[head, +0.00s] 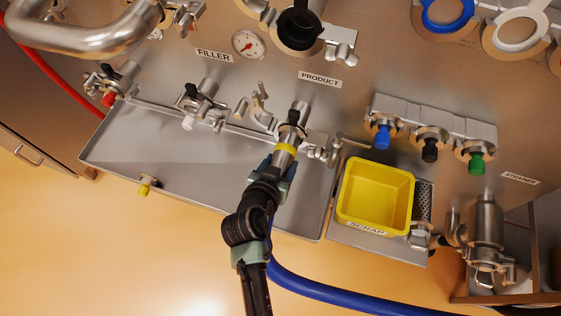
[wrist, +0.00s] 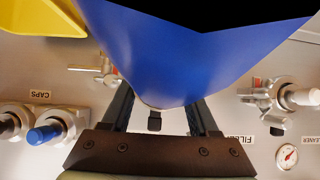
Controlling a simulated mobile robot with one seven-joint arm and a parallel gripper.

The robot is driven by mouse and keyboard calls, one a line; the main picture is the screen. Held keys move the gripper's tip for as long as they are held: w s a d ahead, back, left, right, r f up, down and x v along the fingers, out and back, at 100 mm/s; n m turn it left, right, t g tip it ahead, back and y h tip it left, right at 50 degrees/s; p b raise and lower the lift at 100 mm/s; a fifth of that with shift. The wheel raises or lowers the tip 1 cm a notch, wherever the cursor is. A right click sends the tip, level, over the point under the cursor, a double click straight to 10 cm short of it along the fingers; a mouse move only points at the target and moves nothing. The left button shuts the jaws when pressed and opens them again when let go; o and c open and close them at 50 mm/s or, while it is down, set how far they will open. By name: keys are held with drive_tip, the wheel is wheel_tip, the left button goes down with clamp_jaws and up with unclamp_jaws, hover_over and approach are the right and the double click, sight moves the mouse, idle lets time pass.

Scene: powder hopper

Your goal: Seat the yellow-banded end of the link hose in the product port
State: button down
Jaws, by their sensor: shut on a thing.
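My gripper (head: 278,170) is shut on the link hose, just behind its yellow band (head: 285,149). The hose's metal end (head: 289,135) points up at the product port (head: 294,118), below the PRODUCT label (head: 320,79). The end and the port overlap in the head view, and I cannot tell whether they touch or how deep the end sits. The blue hose (head: 335,292) trails from behind my arm to the lower right. In the wrist view the blue hose (wrist: 165,55) fills the space between my fingers and hides the port.
A yellow scrap bin (head: 375,196) stands right of my gripper. Blue, black and green caps (head: 430,150) sit on a rack above it. A capped valve (head: 200,103) is to the left, over a steel tray (head: 150,150). A small valve (head: 322,152) sits close beside the hose end.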

drive_tip(key=shift+w, duration=0.1)
drive_tip(key=shift+c, duration=0.7)
unclamp_jaws()
drive_tip(key=shift+o, duration=0.3)
drive_tip(key=shift+s+f, duration=0.3)
drive_tip(key=shift+f, duration=0.15)
drive_tip(key=v, duration=1.3)
drive_tip(key=shift+w+r+p, duration=0.2)
drive_tip(key=shift+r+p, duration=0.1)
drive_tip(key=shift+p, duration=0.15)
